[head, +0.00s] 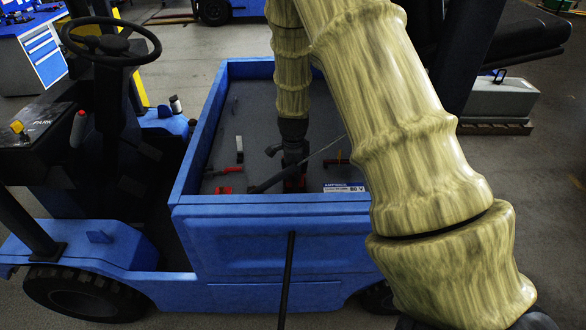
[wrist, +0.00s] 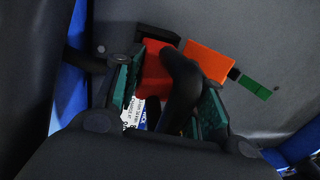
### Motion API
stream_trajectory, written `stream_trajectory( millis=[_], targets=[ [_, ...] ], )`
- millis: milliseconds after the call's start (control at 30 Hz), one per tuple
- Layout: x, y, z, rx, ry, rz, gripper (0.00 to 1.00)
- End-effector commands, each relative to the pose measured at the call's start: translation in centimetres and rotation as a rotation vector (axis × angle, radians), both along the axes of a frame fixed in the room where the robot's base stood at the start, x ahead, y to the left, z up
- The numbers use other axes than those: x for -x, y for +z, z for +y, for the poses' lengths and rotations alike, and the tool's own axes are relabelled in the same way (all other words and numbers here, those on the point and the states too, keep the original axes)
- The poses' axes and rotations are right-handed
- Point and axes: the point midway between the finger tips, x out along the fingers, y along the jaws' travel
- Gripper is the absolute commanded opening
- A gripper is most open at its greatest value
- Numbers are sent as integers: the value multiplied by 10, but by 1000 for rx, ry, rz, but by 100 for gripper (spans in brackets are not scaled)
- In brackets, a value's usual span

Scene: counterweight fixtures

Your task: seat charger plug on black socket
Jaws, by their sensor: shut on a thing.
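My gripper (head: 294,163) reaches down into the bed of the blue truck. In the wrist view its green-padded fingers (wrist: 169,94) are closed on a black, rounded, bent piece (wrist: 181,82), which looks like the charger plug. In the head view a dark bar (head: 270,180) slants from the gripper to the lower left. A red block (wrist: 154,68) lies beyond the fingers, partly hidden by the held piece. A black piece (wrist: 158,34) adjoins its far edge; I cannot tell whether it is the black socket. Contact between the held piece and the red block is unclear.
An orange block (wrist: 207,61) and a green strip (wrist: 254,87) lie nearby. A labelled box (head: 343,187), red parts (head: 223,190) and a pale upright block (head: 239,146) are in the bed. Blue bed walls (head: 270,199) surround them. Bare grey floor shows toward the bed's back.

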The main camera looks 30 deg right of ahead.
Motion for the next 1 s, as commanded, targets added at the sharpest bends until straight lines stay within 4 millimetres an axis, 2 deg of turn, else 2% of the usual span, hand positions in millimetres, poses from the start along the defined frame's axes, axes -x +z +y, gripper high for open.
stream_trajectory(
  millis=[600, 1000],
  targets=[
    [0, -18, 0, 0, -1, 0, 11],
    [0, -19, 0, 0, -1, 0, 11]
  ],
)
